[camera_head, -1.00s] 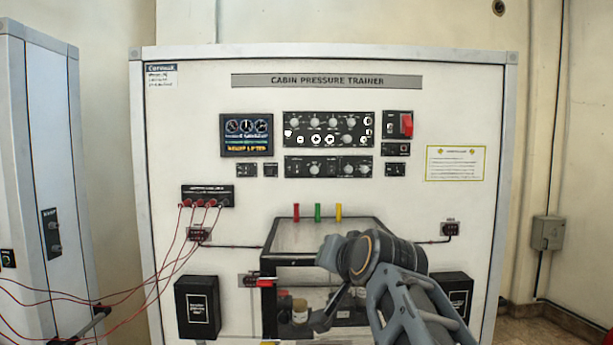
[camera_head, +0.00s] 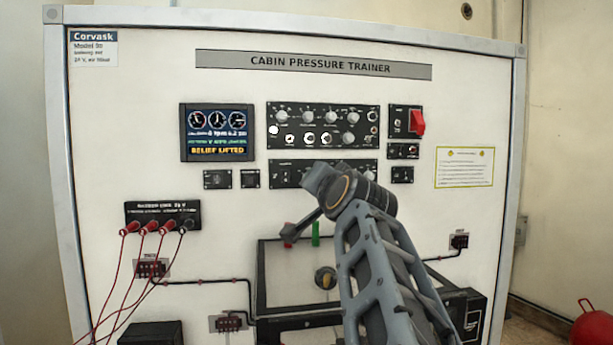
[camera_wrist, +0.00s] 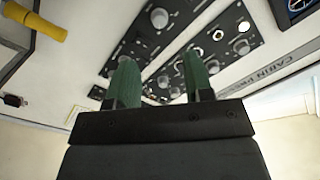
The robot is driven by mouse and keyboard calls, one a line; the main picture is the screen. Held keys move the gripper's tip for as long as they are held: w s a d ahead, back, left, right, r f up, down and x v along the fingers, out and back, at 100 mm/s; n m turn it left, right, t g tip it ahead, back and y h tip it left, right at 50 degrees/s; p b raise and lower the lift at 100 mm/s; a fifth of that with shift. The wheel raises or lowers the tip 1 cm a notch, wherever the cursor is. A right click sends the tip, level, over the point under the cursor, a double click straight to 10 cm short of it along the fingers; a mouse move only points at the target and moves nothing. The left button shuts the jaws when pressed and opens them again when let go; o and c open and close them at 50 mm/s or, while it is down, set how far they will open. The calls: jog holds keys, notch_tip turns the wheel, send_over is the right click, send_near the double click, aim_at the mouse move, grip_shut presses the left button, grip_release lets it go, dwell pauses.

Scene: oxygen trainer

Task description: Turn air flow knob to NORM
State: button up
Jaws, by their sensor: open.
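The cabin pressure trainer (camera_head: 300,90) stands in front of me with two black control panels. The upper panel (camera_head: 323,127) has rows of round grey knobs and switches. The lower panel (camera_head: 283,172) is partly covered by my arm. Labels are too small to read, so I cannot tell which knob is air flow or where it points. In the wrist view, my gripper (camera_wrist: 160,72) has two green fingers apart, nothing between them. They overlap the tilted control panels, where a grey knob (camera_wrist: 159,18) and another grey knob (camera_wrist: 242,46) show. Contact with any knob cannot be seen.
A display (camera_head: 217,132) sits left of the panels; a red switch cover (camera_head: 418,122) sits right. Red cables (camera_head: 112,265) hang at left.

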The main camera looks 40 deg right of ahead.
jog(key=p+x, duration=0.2)
jog(key=x, duration=0.8)
jog(key=shift+p, duration=0.3)
jog(key=shift+s, duration=0.1)
jog(key=shift+c, duration=0.4)
grip_shut()
